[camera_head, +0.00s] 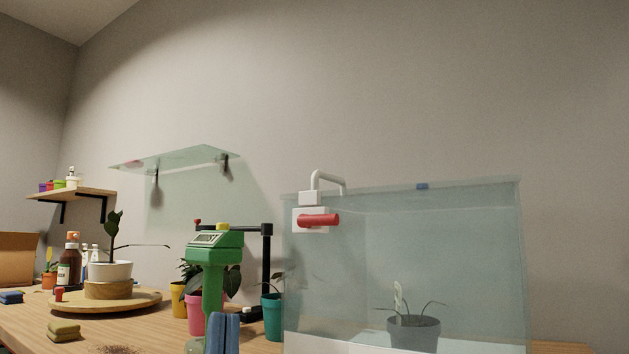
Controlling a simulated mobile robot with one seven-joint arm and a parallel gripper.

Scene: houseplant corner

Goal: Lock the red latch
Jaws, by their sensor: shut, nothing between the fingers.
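The red latch (320,220) is a short red bar on a white block (306,226) at the upper left of a clear glass case's front. The bar lies about horizontal, with its free end to the right. A white bent pipe (326,175) rises from a white piece just above the block. The glass case (470,260) stands on the right. My gripper is not in view, and nothing covers the latch. I cannot tell from this view whether the latch is engaged.
A potted plant (413,331) shows through the glass. Left of the case are a teal pot (272,316), a green device with a display (206,258), and an upright blue folded item (222,335). A round wooden board (140,303) bears a plant. The air before the latch looks clear.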

